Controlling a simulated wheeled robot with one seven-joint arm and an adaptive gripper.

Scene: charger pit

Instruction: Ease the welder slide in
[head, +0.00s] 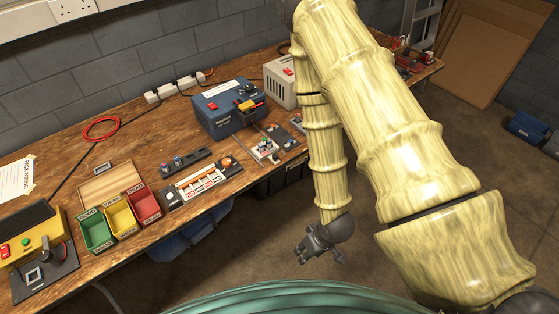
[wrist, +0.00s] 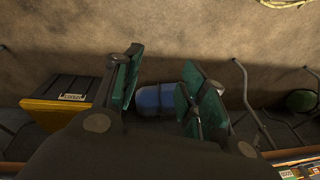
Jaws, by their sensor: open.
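A blue box-shaped machine (head: 229,108), which looks like the welder, stands on the workbench against the wall. It has a red switch, a dark knob and a yellow-and-black part (head: 247,105) at its front right. I cannot tell for sure which part is the slide. My gripper (head: 320,254) hangs beyond the bench's front edge, over the floor, well apart from the welder. It is open and empty. In the wrist view its green-padded fingers (wrist: 165,92) stand apart, with the floor behind them. The welder does not show clearly there.
On the workbench (head: 60,113) lie a cell tray (head: 203,182), green (head: 96,231), yellow (head: 121,215) and red (head: 145,204) bins, and a yellow device (head: 35,240). A beige box (head: 281,83) stands right of the welder. Floor before the bench is open.

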